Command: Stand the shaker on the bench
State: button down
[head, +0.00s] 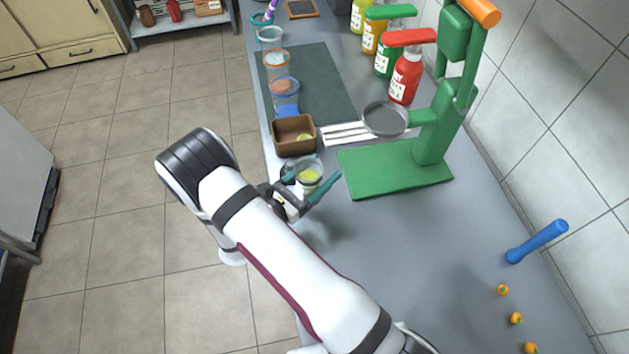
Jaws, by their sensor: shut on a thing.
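My gripper (312,184), with teal fingers, is at the left edge of the bench (400,260), just in front of the brown box. It is shut on a small clear container with yellow-green contents, which I take for the shaker (309,175). The shaker looks roughly upright between the fingers. Its lower part is hidden by the gripper and wrist. A soft shadow on the bench to the lower right suggests that the gripper is raised, but I cannot tell the shaker's height.
The green press (395,170) with a round pan (385,118) stands to the right. A brown box (293,135) and several cups line the left edge behind. Pump bottles (405,75) stand at the back. A blue rod (537,241) and small orange fruits lie front right. The bench's front middle is clear.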

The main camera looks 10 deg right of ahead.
jog(key=shift+w+a+f, duration=0.2)
jog(key=shift+a+f, duration=0.25)
jog(key=shift+f, duration=1.85)
jog(key=shift+f, duration=0.1)
grip_release()
